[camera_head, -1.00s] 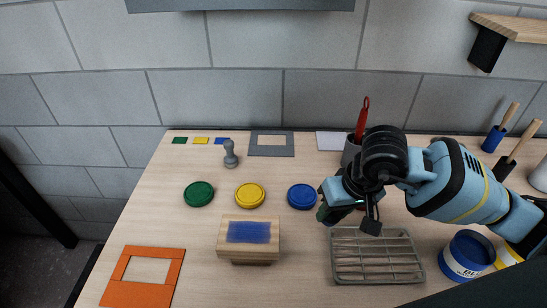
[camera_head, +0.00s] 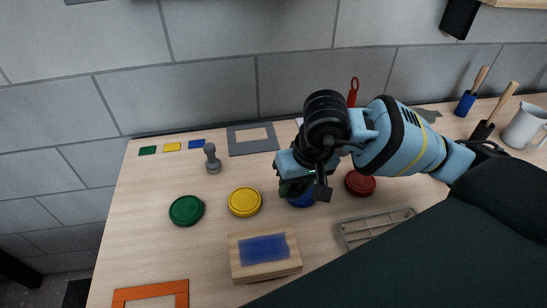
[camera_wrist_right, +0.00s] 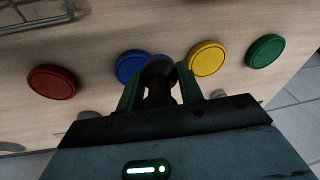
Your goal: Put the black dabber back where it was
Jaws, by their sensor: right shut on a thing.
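My right gripper (camera_head: 302,188) is over the blue round lid (camera_head: 301,201) in the head view and partly covers it. In the right wrist view, the gripper (camera_wrist_right: 160,84) is shut on a dark dabber (camera_wrist_right: 160,68) with a round end, which I take to be the black dabber. Its round end overlaps the edge of the blue lid in that view; I cannot tell whether they touch. In the head view the dabber is hidden by the gripper. A grey dabber (camera_head: 212,158) stands upright at the back left. My left gripper is not in view.
Green (camera_head: 187,210), yellow (camera_head: 244,201) and red (camera_head: 361,183) lids lie beside the blue one. A grey frame (camera_head: 252,139) lies behind. Brushes and a white mug stand at right.

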